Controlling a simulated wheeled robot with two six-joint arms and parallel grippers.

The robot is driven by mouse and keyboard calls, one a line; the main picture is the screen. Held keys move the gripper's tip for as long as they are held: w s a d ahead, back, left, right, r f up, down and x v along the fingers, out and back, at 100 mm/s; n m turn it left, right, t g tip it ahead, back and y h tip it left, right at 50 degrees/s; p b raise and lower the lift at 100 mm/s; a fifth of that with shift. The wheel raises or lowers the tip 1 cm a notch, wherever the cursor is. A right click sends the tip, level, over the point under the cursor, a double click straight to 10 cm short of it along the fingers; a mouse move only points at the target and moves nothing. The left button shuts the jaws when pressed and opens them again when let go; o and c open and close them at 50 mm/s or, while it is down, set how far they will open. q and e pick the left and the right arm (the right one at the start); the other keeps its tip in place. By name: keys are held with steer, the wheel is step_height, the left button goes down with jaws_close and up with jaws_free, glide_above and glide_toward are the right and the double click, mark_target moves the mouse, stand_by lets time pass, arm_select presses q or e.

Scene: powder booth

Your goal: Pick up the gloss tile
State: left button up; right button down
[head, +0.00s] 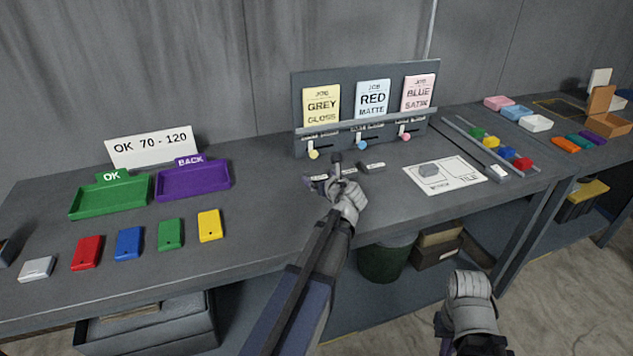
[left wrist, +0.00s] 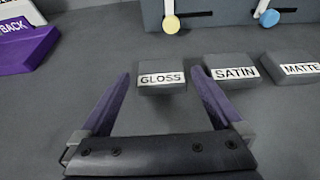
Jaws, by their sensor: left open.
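The gloss tile (left wrist: 162,78) is a small dark grey block with a white "GLOSS" label, lying flat on the bench in the left wrist view. My left gripper (left wrist: 160,80) is open, with one purple finger on each side of the tile's near area. The tile is not held. In the head view my left gripper (head: 327,173) is over the row of tiles and partly hides them. The satin tile (left wrist: 232,68) lies just right of the gloss tile, close to the right finger. The matte tile (left wrist: 291,67) is farther right. My right gripper (head: 446,335) is low at the bottom edge, mostly hidden.
A job-card rack (head: 353,130) with coloured knobs stands behind the tiles. A green OK tray (head: 110,198) and a purple BACK tray (head: 193,182) are at left, with several coloured plates in front. A white tile card (head: 445,175) lies to the right.

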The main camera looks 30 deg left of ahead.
mark_target(317, 176)
arm_select(q)
steer(key=b+x, duration=0.1)
steer(key=x, duration=0.2)
steer(key=shift+w+a+f, duration=0.1)
steer(key=shift+f, duration=0.15)
steer(key=shift+c, duration=0.6)
steer(key=c, duration=1)
arm_select(e)
steer(key=shift+f, duration=0.75)
arm_select(q)
steer(key=shift+r, duration=0.25)
arm_select(e)
steer(key=shift+r, duration=0.15)
